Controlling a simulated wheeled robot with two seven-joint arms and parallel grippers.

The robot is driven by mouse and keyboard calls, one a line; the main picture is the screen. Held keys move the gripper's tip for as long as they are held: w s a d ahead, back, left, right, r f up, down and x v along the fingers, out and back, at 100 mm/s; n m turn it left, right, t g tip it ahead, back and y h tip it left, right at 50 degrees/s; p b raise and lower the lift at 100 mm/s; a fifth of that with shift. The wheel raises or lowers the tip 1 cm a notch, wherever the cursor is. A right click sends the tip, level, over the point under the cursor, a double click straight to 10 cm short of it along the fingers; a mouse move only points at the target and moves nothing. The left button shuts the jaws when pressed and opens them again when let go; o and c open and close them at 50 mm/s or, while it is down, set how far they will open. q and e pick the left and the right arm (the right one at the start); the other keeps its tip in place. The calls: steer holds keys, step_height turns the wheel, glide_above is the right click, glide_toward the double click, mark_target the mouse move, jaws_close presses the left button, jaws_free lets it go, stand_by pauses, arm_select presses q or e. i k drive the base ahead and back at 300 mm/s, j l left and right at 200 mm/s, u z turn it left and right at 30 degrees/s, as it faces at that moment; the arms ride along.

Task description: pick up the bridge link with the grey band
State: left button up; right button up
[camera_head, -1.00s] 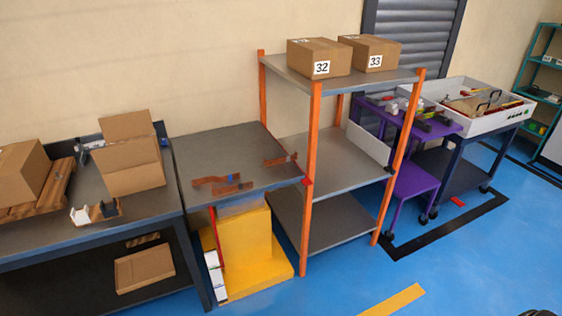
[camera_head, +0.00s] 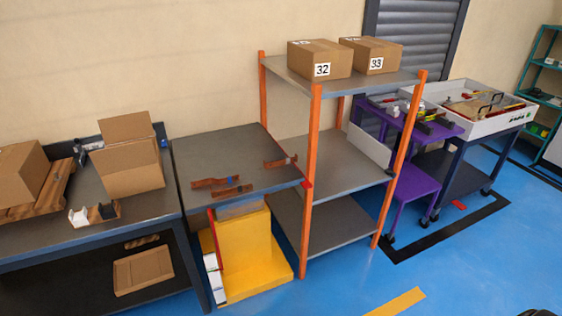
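Three small copper-brown bridge links lie flat on the dark grey table in the middle left of the head view. One link (camera_head: 208,184) lies to the left and shows a bluish band near its right end. A second link (camera_head: 230,192) lies just in front of it. A third link (camera_head: 280,162) lies apart, near the table's right edge by the orange shelf post. The bands on the second and third links are too small to tell their colours surely. Neither of my grippers shows in the head view.
The grey table (camera_head: 225,148) is mostly bare. An orange-posted shelf (camera_head: 314,180) stands close on its right, with boxes 32 (camera_head: 318,58) and 33 (camera_head: 371,54) on top. A workbench (camera_head: 110,236) with cartons adjoins on the left. A yellow stand (camera_head: 243,245) sits below.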

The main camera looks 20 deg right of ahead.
mark_target(268, 165)
steer(key=i+l+u, duration=0.1)
steer(key=l, duration=0.3)
steer(key=i+l, duration=0.2)
steer(key=l, duration=0.25)
steer(key=i+l+u, duration=0.15)
steer(key=l, duration=0.3)
steer(key=i+l, duration=0.15)
steer(key=l, duration=0.3)
steer(key=i+l+u, duration=0.15)
steer(key=l, duration=0.3)
